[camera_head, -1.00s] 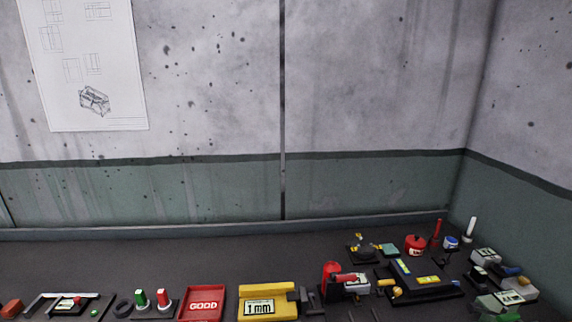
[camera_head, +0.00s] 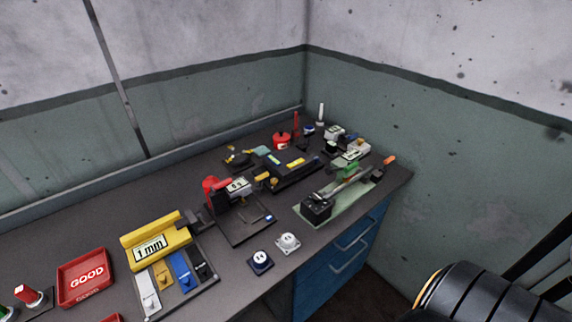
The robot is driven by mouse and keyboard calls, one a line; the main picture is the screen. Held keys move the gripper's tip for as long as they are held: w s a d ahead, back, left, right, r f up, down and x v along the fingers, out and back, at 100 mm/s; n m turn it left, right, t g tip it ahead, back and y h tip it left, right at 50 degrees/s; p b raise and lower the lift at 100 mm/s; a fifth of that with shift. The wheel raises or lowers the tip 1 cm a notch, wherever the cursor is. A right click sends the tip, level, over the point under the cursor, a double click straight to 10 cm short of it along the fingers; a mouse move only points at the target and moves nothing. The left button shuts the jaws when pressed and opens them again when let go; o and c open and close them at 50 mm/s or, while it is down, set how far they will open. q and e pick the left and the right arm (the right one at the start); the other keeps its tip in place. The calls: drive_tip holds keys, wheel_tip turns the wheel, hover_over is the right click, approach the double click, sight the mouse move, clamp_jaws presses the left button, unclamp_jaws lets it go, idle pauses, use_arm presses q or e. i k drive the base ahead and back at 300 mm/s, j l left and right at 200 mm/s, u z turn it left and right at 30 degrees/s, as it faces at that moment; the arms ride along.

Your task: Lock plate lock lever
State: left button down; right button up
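No part is clearly recognisable as the plate lock lever at this size. A long lever-like bar with an orange tip (camera_head: 389,160) lies over a green base plate (camera_head: 310,216) at the right end of the bench. A black block (camera_head: 316,208) stands at the near end of that plate. Left of it is a black fixture with a red upright part (camera_head: 210,186) and a flat dark plate (camera_head: 240,232). Neither gripper is in view. Only a black link of my arm shows at lower right.
The bench (camera_head: 90,215) ends at a right edge above blue drawers (camera_head: 335,265). Walls close the back and right.

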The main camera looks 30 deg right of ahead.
sight(307, 135)
drive_tip(key=z, duration=1.25)
